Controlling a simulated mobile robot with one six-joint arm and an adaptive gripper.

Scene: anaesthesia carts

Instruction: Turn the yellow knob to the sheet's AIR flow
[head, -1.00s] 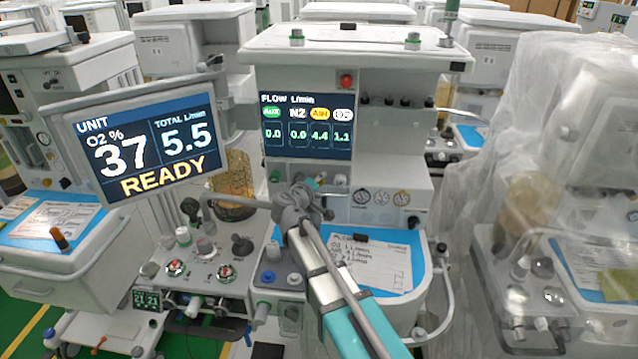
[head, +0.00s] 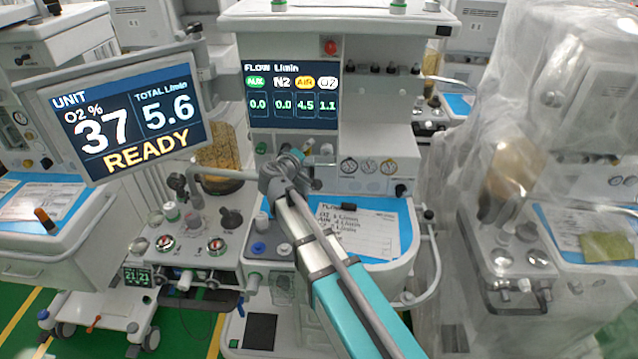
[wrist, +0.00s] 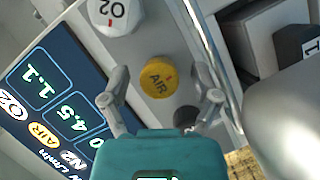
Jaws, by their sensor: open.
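In the wrist view the yellow AIR knob (wrist: 158,79) sits between the two spread fingers of my gripper (wrist: 167,86); finger contact with the knob is not visible. In the head view my gripper (head: 290,165) is at the knob row below the flow screen, and the wrist hides the knob. The flow screen (head: 291,95) reads AUX 0.0, N2 0.0, AIR 4.5, O2 1.1. The handwritten sheet (head: 372,240) lies on the blue work surface, partly covered by my arm; its AIR line is too small to read surely.
The white O2 knob (wrist: 115,14) is close beside the yellow one in the wrist view. The unit monitor (head: 130,120) reads O2 37 percent, total 5.6, READY. A plastic-draped cart (head: 540,170) stands at right. Gauges (head: 370,167) are right of the knobs.

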